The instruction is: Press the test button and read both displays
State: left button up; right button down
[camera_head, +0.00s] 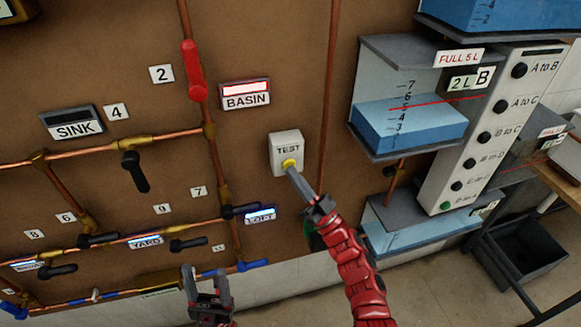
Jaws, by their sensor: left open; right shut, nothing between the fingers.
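The grey TEST box (286,144) is on the brown wall panel, with a yellow button (291,162) low on its face. My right gripper (293,172) is shut and empty, its tip against or just in front of the button. I cannot tell if the button is pressed in. My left gripper (207,274) is open and empty, low in front of the panel. The BASIN display (246,88) is lit red. The SINK display (71,117) is dark. The LOFT display (261,212) and YARD display (146,240) are lit blue. No readable figures show on them.
Copper pipes with black-handled valves and number tags cover the panel; one valve handle (194,70) is red. A blue-water tank (410,128) and a white button column (483,135) stand at right. A dark bin (525,250) is on the floor.

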jog(key=shift+s, duration=0.1)
jog(key=shift+s+d+p, duration=0.25)
jog(key=shift+s+p, duration=0.35)
jog(key=shift+s, duration=0.2)
jog(key=s, duration=0.1)
jog(key=s+d+p, duration=0.1)
jog(key=s, duration=0.1)
jog(key=s+p, duration=0.1)
jog(key=shift+s+d, duration=0.3)
jog(key=shift+s, duration=0.1)
dwell(0.5)
